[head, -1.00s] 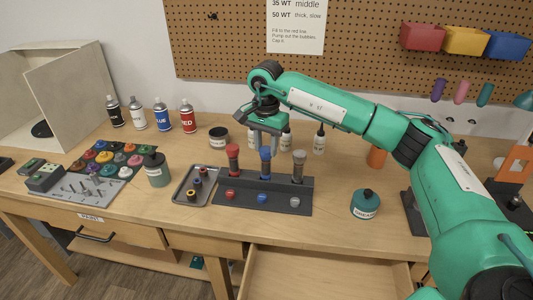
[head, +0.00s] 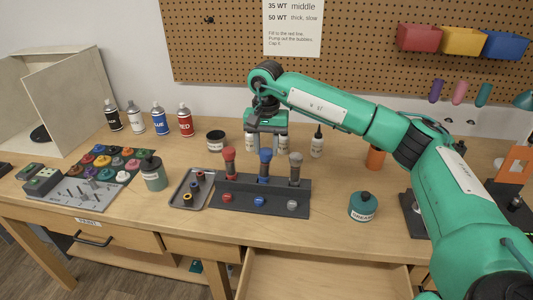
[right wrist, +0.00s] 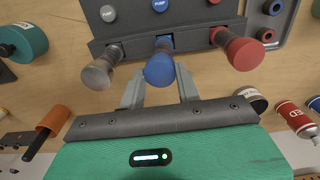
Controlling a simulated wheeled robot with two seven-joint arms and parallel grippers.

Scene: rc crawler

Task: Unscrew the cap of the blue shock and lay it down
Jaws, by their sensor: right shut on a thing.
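The blue shock (head: 265,165) stands upright in the dark rack (head: 244,208), between the red shock (head: 229,161) and the grey shock (head: 295,169). Its blue cap (right wrist: 159,69) is on top in the right wrist view. My right gripper (head: 265,146) points down from above, its fingers on either side of the blue cap, and is shut on it. The fingers partly hide behind the cap in the right wrist view, so the contact does not show clearly. My left gripper is in neither view.
A grey tray (head: 179,203) with small rings lies left of the rack. A green jar (head: 362,206) stands to the right, with bare table between. Small bottles (head: 317,142) stand behind. An open drawer (head: 320,275) juts out in front.

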